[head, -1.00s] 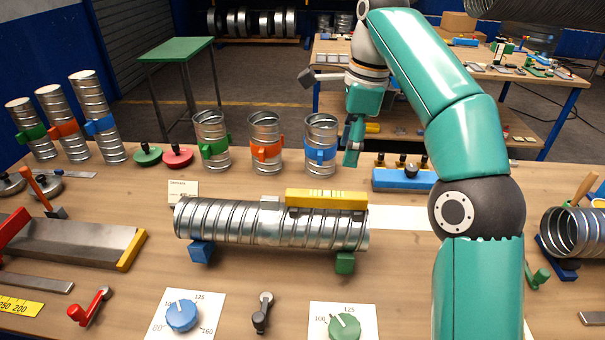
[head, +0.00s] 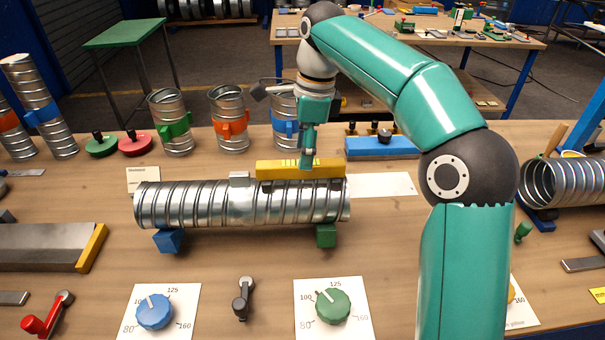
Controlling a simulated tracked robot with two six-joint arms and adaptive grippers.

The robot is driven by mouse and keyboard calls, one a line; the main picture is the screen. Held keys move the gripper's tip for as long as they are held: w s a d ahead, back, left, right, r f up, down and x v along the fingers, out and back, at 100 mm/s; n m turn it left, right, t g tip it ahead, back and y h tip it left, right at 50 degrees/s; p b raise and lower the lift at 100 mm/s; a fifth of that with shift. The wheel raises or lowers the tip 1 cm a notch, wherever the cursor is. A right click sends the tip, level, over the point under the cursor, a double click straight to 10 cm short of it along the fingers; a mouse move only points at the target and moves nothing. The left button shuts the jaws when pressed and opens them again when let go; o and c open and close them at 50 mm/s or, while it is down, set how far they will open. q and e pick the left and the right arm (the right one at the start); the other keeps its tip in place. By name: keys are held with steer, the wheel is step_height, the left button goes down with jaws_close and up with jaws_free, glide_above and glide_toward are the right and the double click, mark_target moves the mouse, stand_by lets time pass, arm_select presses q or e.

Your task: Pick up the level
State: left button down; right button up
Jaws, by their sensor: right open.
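The level (head: 275,171) is a yellow bar lying lengthwise on top of the ribbed metal spiral duct (head: 200,206), toward the duct's right half. My right gripper (head: 308,158) points down at the level's right part, with a teal finger overlapping its upper edge. The jaws are open; I cannot tell whether a finger touches the level. The far finger is hidden. My left gripper is out of view.
The duct rests on blue (head: 168,241) and green (head: 326,236) supports. Upright duct pieces with green, orange and blue (head: 284,130) clamps stand behind it. A blue block (head: 380,147) stands behind right. Dial cards lie in front.

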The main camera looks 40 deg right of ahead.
mark_target(301, 173)
steer(key=shift+w+a+f, duration=0.15)
steer(key=shift+f, duration=1.15)
steer(key=shift+w+a+f, duration=0.1)
steer(key=shift+a+f, duration=0.05)
steer(key=shift+f, duration=1.15)
jaws_close()
